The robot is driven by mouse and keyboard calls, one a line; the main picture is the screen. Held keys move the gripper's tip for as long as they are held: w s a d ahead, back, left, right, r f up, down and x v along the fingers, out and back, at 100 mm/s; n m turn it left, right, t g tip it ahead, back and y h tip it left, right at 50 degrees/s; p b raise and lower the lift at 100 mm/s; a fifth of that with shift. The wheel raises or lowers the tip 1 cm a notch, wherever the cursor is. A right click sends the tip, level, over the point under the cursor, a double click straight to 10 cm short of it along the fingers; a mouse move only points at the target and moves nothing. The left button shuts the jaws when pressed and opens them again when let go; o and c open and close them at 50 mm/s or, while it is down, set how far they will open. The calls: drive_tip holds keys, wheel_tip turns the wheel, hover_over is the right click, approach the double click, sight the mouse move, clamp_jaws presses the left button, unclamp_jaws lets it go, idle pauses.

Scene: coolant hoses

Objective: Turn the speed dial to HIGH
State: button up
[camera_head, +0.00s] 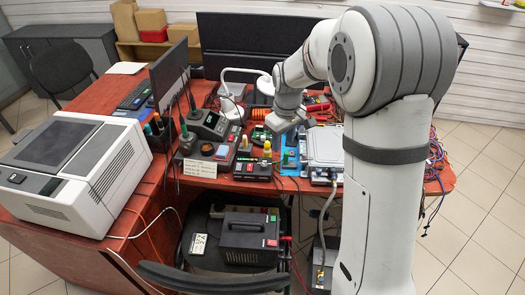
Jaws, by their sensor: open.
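My gripper (281,123) is open and hangs over the middle of the red desk (205,190), just above the small devices there. It is small in this view, and I see nothing held in it. I cannot pick out the speed dial or its HIGH mark at this size. A black control box (252,170) with colored knobs or plugs on top stands below my gripper in the picture, apart from it. A grey and white laptop-like unit (322,147) lies to its right, partly hidden by my arm.
A large white machine (75,165) fills the desk's left end. A black chair (210,283) and a dark power unit (250,235) are in front. Loose cables lie at the right edge.

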sight(264, 164)
drive_tip(key=w+a+f+n, duration=0.1)
drive_tip(key=w+f, duration=0.1)
drive_tip(key=f, duration=0.1)
drive_tip(key=w+a+f+n, duration=0.1)
drive_tip(key=w+a+f, duration=0.1)
drive_tip(key=w+f, duration=0.1)
drive_tip(key=w+a+f+n+p, duration=0.1)
drive_tip(key=w+a+f, duration=0.1)
drive_tip(key=f, duration=0.1)
drive_tip(key=shift+w+a+f+g, duration=0.1)
drive_tip(key=shift+w+f+g, duration=0.25)
drive_tip(key=shift+f+g, duration=0.05)
wheel_tip(264, 164, down, 8)
drive_tip(key=shift+r+p, duration=0.1)
drive_tip(key=shift+p, duration=0.65)
drive_tip(key=c, duration=0.9)
drive_tip(key=shift+a, duration=0.2)
clamp_jaws()
drive_tip(key=shift+d, duration=0.15)
